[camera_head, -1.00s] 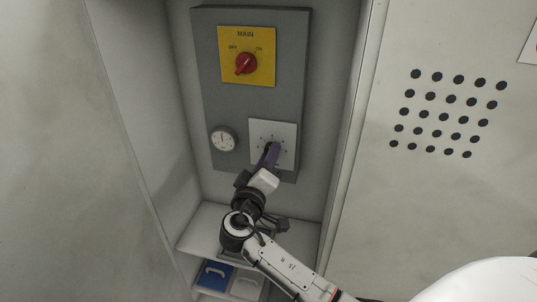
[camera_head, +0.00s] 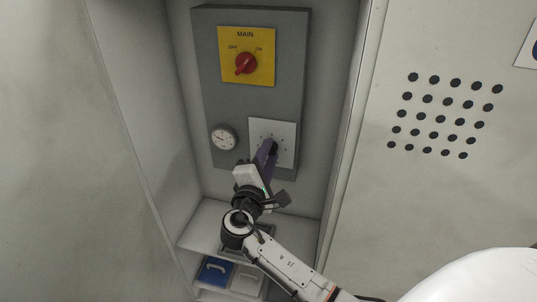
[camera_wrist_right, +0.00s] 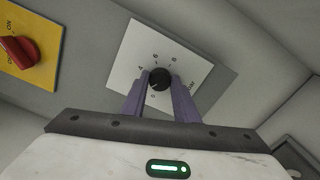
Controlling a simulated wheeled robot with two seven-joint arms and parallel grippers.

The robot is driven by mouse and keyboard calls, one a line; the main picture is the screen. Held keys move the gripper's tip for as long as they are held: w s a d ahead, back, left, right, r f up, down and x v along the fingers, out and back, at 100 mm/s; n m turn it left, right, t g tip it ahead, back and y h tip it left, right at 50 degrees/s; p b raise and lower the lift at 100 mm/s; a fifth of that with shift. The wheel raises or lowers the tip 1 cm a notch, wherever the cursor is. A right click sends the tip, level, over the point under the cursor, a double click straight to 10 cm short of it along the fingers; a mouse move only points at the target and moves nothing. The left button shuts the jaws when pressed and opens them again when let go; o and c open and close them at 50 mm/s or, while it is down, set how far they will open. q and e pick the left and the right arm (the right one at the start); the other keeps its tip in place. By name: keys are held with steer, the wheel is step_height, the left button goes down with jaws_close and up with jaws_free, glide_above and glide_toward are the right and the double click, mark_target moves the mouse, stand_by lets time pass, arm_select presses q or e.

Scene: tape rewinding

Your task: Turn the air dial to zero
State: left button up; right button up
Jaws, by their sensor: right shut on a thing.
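The air dial is a black round knob on a white plate (camera_head: 286,133) with numbers around it, low on the grey panel. The knob (camera_wrist_right: 159,79) shows in the right wrist view between the two purple fingers. My right gripper (camera_head: 270,149) is shut on this knob; its wrist is tilted in the head view. In the right wrist view the fingers (camera_wrist_right: 160,88) sit on either side of the knob. The fingers hide part of the plate's lower markings. A round white gauge (camera_head: 223,138) is left of the plate, its needle pointing left. My left gripper is not in view.
A yellow plate with a red main switch (camera_head: 245,64) is above the dial, and it also shows in the wrist view (camera_wrist_right: 42,55). Cabinet walls flank the panel closely. A shelf (camera_head: 208,217) is below, with a blue bin (camera_head: 215,271) under it.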

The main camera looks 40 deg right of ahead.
steer(key=shift+f+n, duration=0.1)
steer(key=shift+n, duration=4.1)
steer(key=o, duration=1)
steer(key=shift+o, duration=0.2)
